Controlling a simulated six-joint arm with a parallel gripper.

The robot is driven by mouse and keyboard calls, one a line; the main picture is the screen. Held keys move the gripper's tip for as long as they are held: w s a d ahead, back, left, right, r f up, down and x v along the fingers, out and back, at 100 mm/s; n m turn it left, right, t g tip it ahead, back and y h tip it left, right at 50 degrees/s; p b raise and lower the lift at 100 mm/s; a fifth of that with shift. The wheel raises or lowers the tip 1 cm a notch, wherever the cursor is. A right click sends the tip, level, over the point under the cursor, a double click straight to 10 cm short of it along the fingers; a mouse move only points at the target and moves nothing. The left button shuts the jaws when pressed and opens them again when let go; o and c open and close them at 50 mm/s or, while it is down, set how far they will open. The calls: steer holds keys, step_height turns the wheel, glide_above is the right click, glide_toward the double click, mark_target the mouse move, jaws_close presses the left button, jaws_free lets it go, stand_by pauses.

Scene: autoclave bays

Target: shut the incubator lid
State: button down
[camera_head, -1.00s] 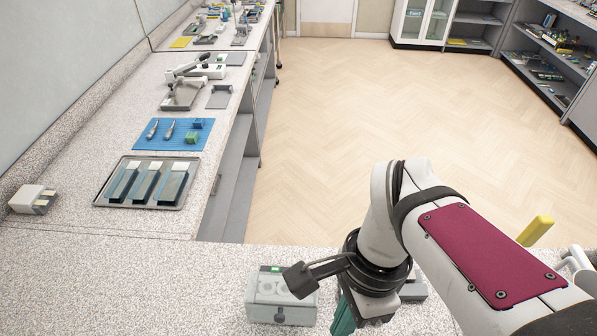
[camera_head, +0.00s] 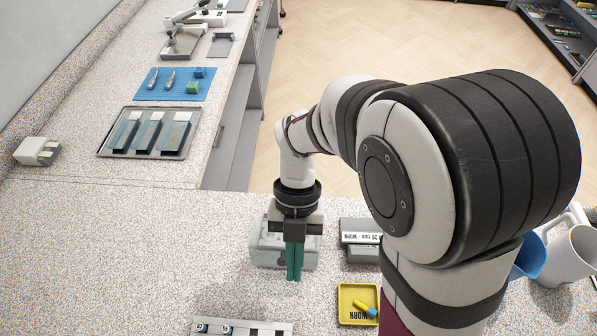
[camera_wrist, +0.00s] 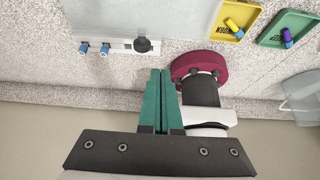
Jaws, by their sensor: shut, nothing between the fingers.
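The incubator appears to be the pale grey box (camera_head: 263,246) on the near bench, partly hidden behind my gripper (camera_head: 294,277). From the head view I cannot tell whether its lid is fully down. In the wrist view a pale panel, which looks like the lid (camera_wrist: 140,15), fills the upper left, with a dark round knob (camera_wrist: 142,45) at its lower edge. My gripper has green fingers pressed together and empty; they also show in the wrist view (camera_wrist: 160,75). The fingers hang down in front of the box; contact is not clear.
A grey labelled box (camera_head: 360,232) stands right of the incubator. A yellow tray (camera_head: 346,316) with a small tube lies nearer. A rack strip (camera_head: 262,327) with blue-topped items is at the front edge. A white jug (camera_head: 570,255) stands far right. Bench left of the incubator is clear.

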steer(key=shift+w+f, duration=0.35)
steer(key=shift+w, duration=0.55)
steer(key=shift+w+f, duration=0.35)
steer(key=shift+w, duration=0.5)
steer(key=shift+w, duration=0.1)
